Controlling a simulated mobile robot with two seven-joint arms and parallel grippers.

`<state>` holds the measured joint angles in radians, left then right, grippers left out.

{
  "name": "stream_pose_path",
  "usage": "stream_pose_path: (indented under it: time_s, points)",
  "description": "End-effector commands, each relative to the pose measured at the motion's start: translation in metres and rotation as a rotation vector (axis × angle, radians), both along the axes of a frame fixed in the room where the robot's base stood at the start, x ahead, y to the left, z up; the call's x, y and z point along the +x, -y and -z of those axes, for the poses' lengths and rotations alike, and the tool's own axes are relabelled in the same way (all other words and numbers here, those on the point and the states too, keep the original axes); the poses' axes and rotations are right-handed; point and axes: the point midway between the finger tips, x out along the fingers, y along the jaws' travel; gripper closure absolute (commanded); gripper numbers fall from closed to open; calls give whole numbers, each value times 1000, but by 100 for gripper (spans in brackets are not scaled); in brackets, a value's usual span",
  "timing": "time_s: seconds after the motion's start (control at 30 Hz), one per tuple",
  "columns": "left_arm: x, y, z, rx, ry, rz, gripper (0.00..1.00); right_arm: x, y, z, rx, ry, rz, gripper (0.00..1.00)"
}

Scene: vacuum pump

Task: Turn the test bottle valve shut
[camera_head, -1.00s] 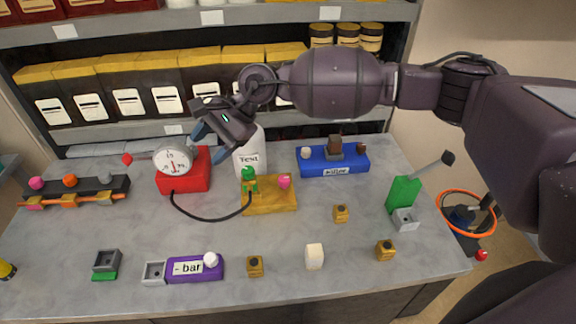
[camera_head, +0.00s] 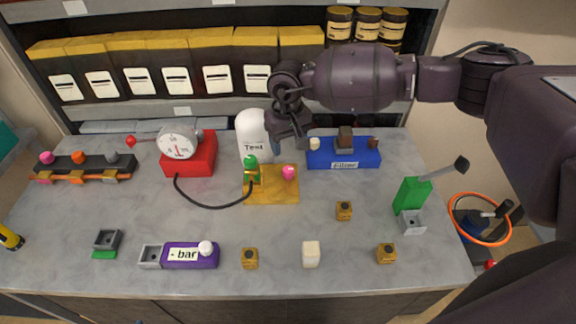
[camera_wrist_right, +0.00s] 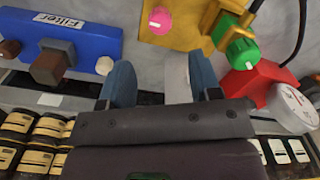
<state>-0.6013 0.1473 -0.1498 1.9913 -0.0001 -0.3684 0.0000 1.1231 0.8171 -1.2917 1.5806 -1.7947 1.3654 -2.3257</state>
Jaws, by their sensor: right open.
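The white test bottle (camera_head: 251,128) stands upright behind a yellow block (camera_head: 262,196). The block carries a green knob (camera_head: 251,162) and a pink knob (camera_head: 289,172); in the wrist view these are the green knob (camera_wrist_right: 243,53) and pink knob (camera_wrist_right: 161,20). I cannot tell which knob is the bottle's valve. My right gripper (camera_head: 290,146) is open and empty, beside the bottle's right side and behind the block. In the wrist view its blue fingers (camera_wrist_right: 162,72) are apart, with a pale surface partly between them. My left gripper is out of view.
A red gauge box (camera_head: 190,155) stands left of the bottle, with a black hose to the block. A blue filter box (camera_head: 366,158) is to the right. A green lever block (camera_head: 410,197) is near the right edge.

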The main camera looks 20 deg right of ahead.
Motion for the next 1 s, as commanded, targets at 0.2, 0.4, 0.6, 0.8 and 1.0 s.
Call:
stream_pose_path:
  time_s: [0.2,0.4,0.6,0.8,1.0]
  points:
    - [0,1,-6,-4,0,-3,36,-1,-1,39,1,-4,2,42]
    - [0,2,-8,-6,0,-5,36,-1,-1,68,2,-3,1,42]
    - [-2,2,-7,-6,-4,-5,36,-1,-1,85,3,-1,2,42]
    - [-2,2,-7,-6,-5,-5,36,-1,0,89,2,-1,1,42]
    - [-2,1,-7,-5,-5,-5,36,-1,0,88,2,-1,2,48]
